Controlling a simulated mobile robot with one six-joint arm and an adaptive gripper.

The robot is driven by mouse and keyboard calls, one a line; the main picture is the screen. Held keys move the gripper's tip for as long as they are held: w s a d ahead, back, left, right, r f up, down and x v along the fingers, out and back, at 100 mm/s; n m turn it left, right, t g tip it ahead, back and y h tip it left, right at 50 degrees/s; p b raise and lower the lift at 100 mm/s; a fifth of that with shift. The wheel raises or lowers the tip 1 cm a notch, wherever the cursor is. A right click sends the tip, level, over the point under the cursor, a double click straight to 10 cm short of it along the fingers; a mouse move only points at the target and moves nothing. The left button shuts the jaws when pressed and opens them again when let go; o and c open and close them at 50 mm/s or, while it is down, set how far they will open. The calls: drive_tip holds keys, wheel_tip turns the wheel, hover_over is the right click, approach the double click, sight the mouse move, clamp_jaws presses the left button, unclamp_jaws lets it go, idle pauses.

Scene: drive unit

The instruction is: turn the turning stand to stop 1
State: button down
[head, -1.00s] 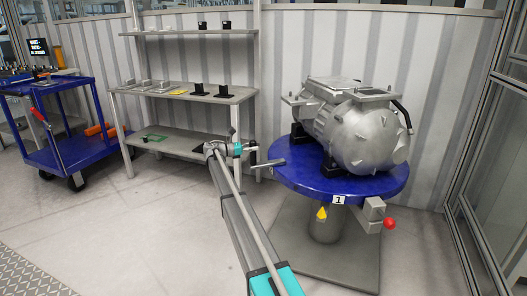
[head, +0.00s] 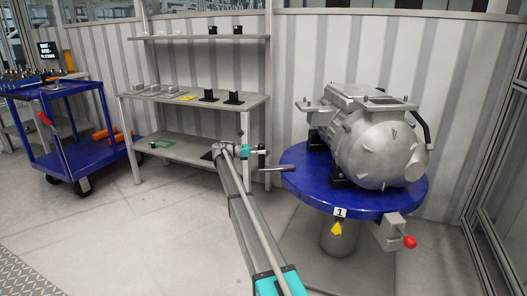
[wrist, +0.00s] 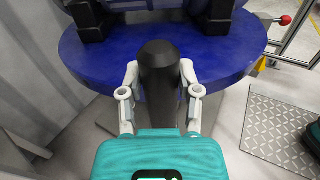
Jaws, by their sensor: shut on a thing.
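The turning stand (head: 300,185) has a round blue top on a grey post, and a silver drive unit (head: 375,145) sits on it. A bar handle (head: 277,167) sticks out from the left of the top. My gripper (head: 262,160) is at its outer end; in the wrist view my gripper (wrist: 159,80) has a finger on each side of the dark handle (wrist: 158,65) and is shut on it. The label "1" (head: 340,212) on the front rim stands just above the yellow pointer (head: 336,229), very slightly to its right. A red knob (head: 410,242) is on a bracket at front right.
A grey shelf (head: 205,110) with small parts stands behind my arm. A blue cart (head: 85,155) is at far left. A striped wall is behind the stand and a framed glass panel is at right. The floor at front left is clear.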

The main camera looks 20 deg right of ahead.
drive_tip(key=shift+c, duration=1.8)
unclamp_jaws()
drive_tip(key=shift+w, duration=0.6)
drive_tip(key=shift+o, duration=0.3)
drive_tip(key=shift+s, duration=0.15)
drive_tip(key=shift+a, duration=0.1)
drive_tip(key=v, duration=1.1)
drive_tip(key=shift+a, duration=0.35)
drive_tip(key=shift+f, duration=0.1)
